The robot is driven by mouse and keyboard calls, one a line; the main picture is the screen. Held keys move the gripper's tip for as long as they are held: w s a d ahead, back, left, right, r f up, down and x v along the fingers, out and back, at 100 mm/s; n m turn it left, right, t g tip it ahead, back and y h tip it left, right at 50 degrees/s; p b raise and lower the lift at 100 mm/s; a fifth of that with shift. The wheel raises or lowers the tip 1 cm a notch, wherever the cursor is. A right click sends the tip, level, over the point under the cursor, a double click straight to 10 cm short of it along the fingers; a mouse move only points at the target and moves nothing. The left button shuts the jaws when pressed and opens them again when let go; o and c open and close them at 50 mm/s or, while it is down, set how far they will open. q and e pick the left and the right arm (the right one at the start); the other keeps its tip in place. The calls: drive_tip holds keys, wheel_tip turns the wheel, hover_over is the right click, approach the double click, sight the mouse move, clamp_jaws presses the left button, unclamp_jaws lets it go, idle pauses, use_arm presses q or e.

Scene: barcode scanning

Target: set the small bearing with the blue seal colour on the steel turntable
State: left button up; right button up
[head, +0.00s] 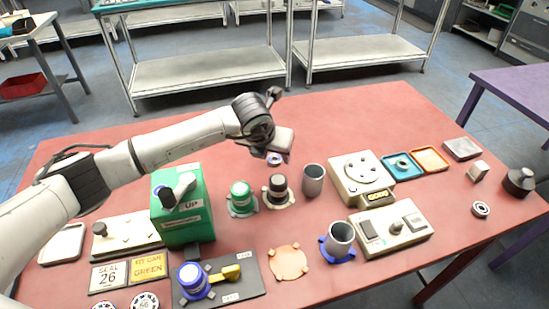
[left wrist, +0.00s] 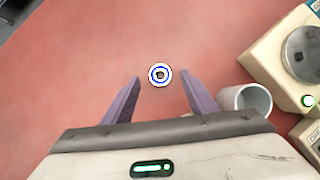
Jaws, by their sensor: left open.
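The small bearing with a blue seal ring (head: 274,161) lies on the red table, partly hidden by my left gripper in the head view. In the left wrist view the bearing (left wrist: 160,75) shows between and slightly beyond the purple fingertips. My left gripper (head: 284,156) is open and empty above the table; the fingers do not close on the bearing. The round steel turntable (head: 362,170) sits on a beige device to the right of the gripper, with nothing large on it. It also shows at the right edge of the left wrist view (left wrist: 304,52). My right gripper is not in view.
A grey cup (head: 313,180) stands between the bearing and the turntable device (head: 343,185). Black (head: 278,190) and green (head: 240,196) capped posts stand in front. A green box (head: 183,215) is left. Teal (head: 390,160) and orange (head: 430,160) trays lie right. The table behind is clear.

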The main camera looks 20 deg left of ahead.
use_arm(q)
drive_tip(key=shift+x, duration=1.05)
drive_tip(key=shift+w+r, duration=0.1)
drive_tip(key=c, duration=1.3)
